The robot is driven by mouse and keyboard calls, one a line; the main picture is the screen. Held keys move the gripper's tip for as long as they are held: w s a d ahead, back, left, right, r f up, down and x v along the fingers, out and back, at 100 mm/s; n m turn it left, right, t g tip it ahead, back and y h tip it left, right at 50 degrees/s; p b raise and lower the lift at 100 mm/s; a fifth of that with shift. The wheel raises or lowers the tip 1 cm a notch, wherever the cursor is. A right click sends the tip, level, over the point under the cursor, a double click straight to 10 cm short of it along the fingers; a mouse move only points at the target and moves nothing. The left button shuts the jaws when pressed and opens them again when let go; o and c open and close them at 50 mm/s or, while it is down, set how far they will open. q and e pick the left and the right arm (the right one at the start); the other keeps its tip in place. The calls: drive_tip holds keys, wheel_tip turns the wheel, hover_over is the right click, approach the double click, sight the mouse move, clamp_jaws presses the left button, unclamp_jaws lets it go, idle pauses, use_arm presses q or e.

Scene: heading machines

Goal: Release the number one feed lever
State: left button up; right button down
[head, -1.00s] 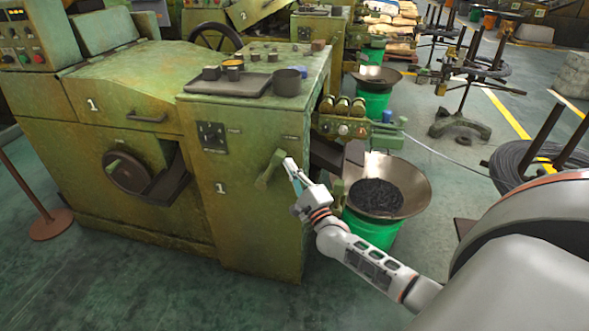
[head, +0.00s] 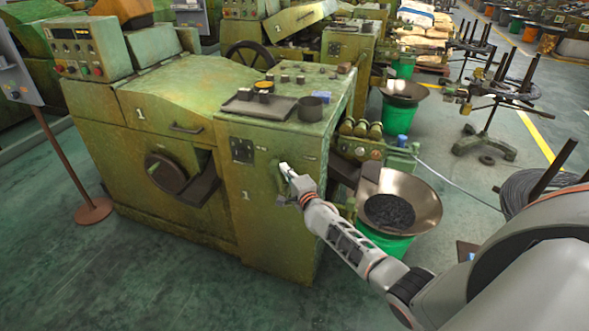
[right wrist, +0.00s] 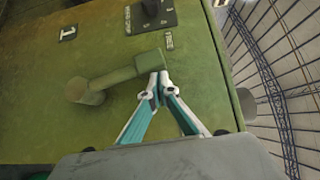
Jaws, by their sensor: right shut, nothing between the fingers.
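The number one machine (head: 268,215) is a worn green block with a white 1 on its front panel. In the right wrist view the lever (right wrist: 122,76) runs from a round hub at left to a blocky end at upper right. My right gripper (right wrist: 159,80) is shut and empty, its fingertips at the lower side of that end; whether they touch it I cannot tell. My left gripper is out of view.
A metal bowl of dark parts (head: 420,190) on a green drum stands right of the machine, close to my right arm. A stand with a round base (head: 93,211) is at left. Open floor lies in front of the machine.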

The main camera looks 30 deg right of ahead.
sight(271, 166)
drive_tip(key=shift+w+a+f+b, duration=0.15)
drive_tip(key=shift+w+a+b, duration=0.75)
drive_tip(key=shift+w+a, duration=0.85)
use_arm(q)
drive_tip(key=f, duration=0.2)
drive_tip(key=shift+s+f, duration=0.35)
use_arm(e)
drive_tip(key=shift+w+d, duration=0.1)
drive_tip(key=shift+w, duration=0.05)
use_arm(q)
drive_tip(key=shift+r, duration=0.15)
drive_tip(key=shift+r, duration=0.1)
use_arm(e)
drive_tip(key=shift+r, duration=0.25)
